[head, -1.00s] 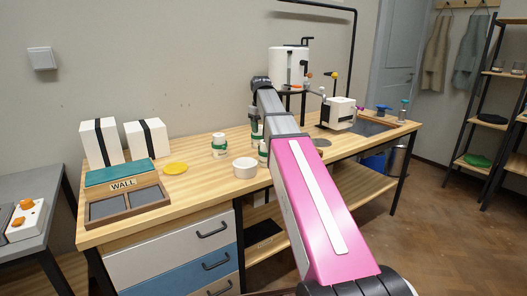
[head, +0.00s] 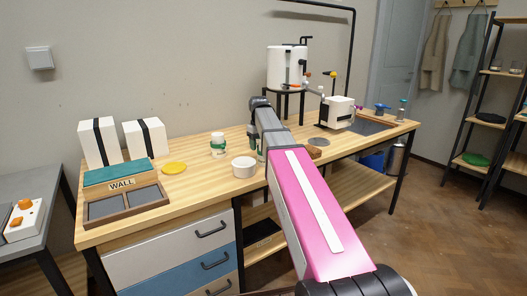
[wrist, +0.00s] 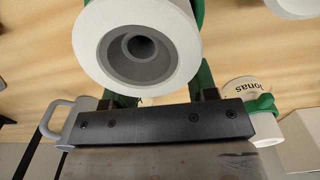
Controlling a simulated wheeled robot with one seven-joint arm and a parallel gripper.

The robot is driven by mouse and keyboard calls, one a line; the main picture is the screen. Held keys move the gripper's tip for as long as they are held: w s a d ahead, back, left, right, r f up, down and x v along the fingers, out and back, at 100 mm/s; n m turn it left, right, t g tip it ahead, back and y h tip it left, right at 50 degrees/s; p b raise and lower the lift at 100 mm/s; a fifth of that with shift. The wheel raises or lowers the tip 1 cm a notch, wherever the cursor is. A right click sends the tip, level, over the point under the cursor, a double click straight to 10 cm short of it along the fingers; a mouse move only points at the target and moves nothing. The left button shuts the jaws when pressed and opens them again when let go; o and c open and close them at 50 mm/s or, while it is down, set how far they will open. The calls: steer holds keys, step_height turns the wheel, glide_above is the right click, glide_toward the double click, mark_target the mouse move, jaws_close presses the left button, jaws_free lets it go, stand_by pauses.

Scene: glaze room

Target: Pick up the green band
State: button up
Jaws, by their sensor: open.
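In the wrist view a pale round piece with a grey hollow (wrist: 140,45) fills the top centre, and a green band (wrist: 198,10) shows at its edge. My gripper (wrist: 162,98) is open below it, with its finger ends partly hidden behind it. I cannot tell whether they touch it. A white cup marked "Jonas" (wrist: 240,88) with a green band (wrist: 262,104) lies to the right. Another green-banded item (head: 261,155) is mostly hidden behind my arm, as is my gripper.
A grey mug (wrist: 66,120) is at left in the wrist view. On the bench, a white bowl (head: 244,167) stands close to my arm. A yellow disc (head: 174,168), a WALL tray (head: 150,194) and white boxes (head: 146,138) are further left. A white machine (head: 337,112) stands right.

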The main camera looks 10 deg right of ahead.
jaws_close()
step_height(320, 180, up, 10)
stand_by(0.6)
